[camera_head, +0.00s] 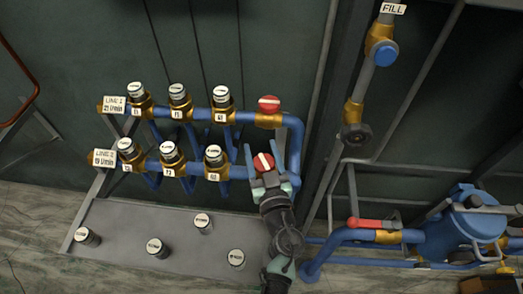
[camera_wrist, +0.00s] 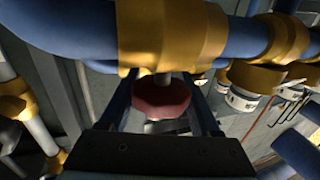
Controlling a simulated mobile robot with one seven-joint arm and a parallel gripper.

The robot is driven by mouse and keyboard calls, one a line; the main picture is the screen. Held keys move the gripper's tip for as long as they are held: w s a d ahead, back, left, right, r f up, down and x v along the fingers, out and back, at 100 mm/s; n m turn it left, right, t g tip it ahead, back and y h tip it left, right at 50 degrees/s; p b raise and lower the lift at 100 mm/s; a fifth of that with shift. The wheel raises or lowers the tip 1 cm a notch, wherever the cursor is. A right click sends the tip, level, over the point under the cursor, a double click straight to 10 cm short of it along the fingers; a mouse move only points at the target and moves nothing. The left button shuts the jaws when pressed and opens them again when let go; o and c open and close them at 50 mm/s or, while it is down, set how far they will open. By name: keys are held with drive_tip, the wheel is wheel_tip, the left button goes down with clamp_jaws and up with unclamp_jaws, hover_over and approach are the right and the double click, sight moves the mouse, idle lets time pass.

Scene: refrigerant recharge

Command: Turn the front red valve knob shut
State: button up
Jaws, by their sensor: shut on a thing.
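The front red valve knob (camera_head: 263,163) sits at the right end of the lower blue pipe, with a white bar mark across its face. In the wrist view the red knob (camera_wrist: 162,99) is between my two fingers, below the brass valve body (camera_wrist: 170,35). My gripper (camera_head: 264,160) is shut on this knob, with a finger on each side of it. The rear red knob (camera_head: 269,104) is on the upper pipe and its white mark runs roughly left to right. My gripper partly hides the front knob's brass body in the head view.
Several labelled cylinders (camera_head: 178,95) stand in brass fittings along both pipes to the left. Several loose ones stand on the grey plate (camera_head: 130,220). A grey frame post (camera_head: 322,130), a red lever (camera_head: 375,223) and a blue tank (camera_head: 470,215) are on the right.

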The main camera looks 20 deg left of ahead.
drive_tip(key=shift+r, duration=0.1)
drive_tip(key=m+h+b, duration=0.1)
drive_tip(key=m+t+h+b, duration=0.1)
drive_tip(key=h, duration=0.1)
drive_tip(key=m+t+h+b, duration=0.1)
drive_tip(key=shift+w+d+f+h, duration=0.2)
drive_tip(key=shift+d+f+h, duration=0.05)
drive_tip(key=shift+d+h, duration=0.1)
drive_tip(key=m+h+b, duration=0.1)
drive_tip(key=b, duration=0.1)
drive_tip(key=m+t+h+b, duration=0.1)
drive_tip(key=b, duration=0.2)
drive_tip(key=shift+d+h, duration=0.2)
drive_tip(key=shift+h, duration=0.05)
drive_tip(key=shift+r+m+h+b, duration=0.2)
drive_tip(key=shift+m+h+b, duration=0.15)
drive_tip(key=shift+b, duration=0.7)
drive_tip(key=shift+d+r+h+b, duration=0.1)
drive_tip(key=shift+d+h+b, duration=0.05)
drive_tip(key=shift+h+b, duration=0.35)
drive_tip(key=o, duration=1.4)
